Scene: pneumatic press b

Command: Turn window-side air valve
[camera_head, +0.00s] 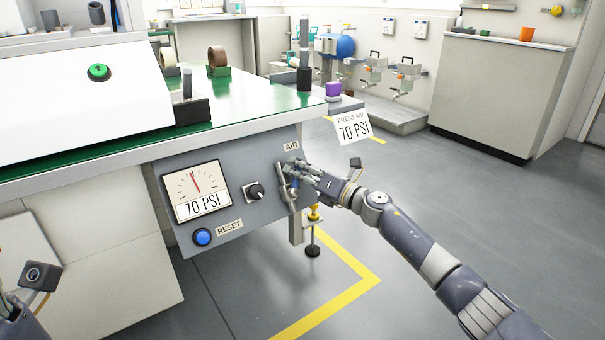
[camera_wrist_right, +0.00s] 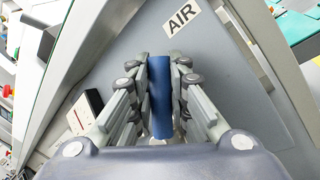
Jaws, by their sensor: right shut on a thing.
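The air valve (camera_head: 284,192) sits on the grey front panel (camera_head: 238,165) under the bench top, below a white AIR label (camera_head: 291,146). My right gripper (camera_head: 296,172) is at the valve, shut on its blue handle (camera_wrist_right: 160,97). In the right wrist view the handle stands upright between the fingers, with the AIR label (camera_wrist_right: 181,15) above it. The fingers hide part of the valve in the head view. A gauge (camera_head: 197,191) on the panel reads 70 PSI. Only part of my left wrist shows at the lower left, and its finger state is unclear.
A black knob (camera_head: 255,191) and a blue RESET button (camera_head: 202,236) are left of the valve. A sign (camera_head: 352,127) reads PRESS AIR 70 PSI. A bench leg (camera_head: 296,229) stands below the valve. The floor to the right is open, with a yellow line (camera_head: 345,291).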

